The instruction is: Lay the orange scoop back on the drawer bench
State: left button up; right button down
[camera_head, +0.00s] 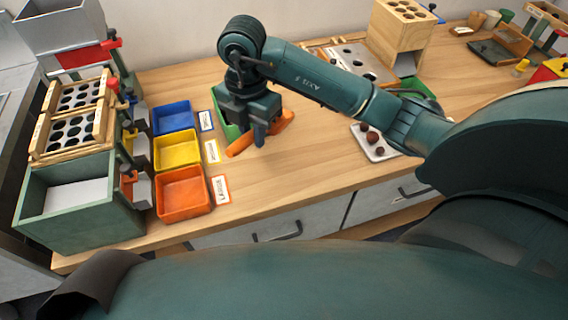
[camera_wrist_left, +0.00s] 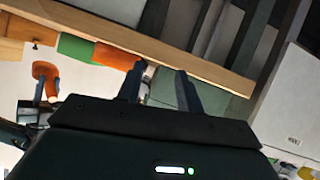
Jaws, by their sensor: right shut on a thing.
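The orange scoop (camera_head: 240,145) is in my right gripper (camera_head: 260,136), over the left half of the drawer bench (camera_head: 310,165). My right gripper is shut on the scoop, which sticks out on both sides of the fingers. The fingers hide its middle. I cannot tell whether the scoop touches the bench top. My left gripper (camera_wrist_left: 160,85) shows only in the left wrist view. Its two fingers stand apart with nothing seen between them.
Blue (camera_head: 173,117), yellow (camera_head: 177,150) and orange (camera_head: 183,193) bins stand left of the scoop, with label cards beside them. A green item (camera_head: 222,118) lies behind my right gripper. A white tray (camera_head: 376,151) holds brown chestnuts. Bare wood lies between scoop and tray.

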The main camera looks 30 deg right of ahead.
jog(key=f+m, duration=0.1)
jog(key=m, duration=0.1)
jog(key=shift+f+m, duration=0.1)
jog(key=shift+m, duration=0.3)
jog(key=shift+f+m+b, duration=0.25)
jog(key=shift+m+b, duration=0.05)
notch_tip(320, 180, down, 10)
jog(key=shift+r+b, duration=0.25)
jog(key=shift+b, duration=0.05)
jog(key=c, duration=1.3)
grip_release()
jog(key=shift+f, duration=0.1)
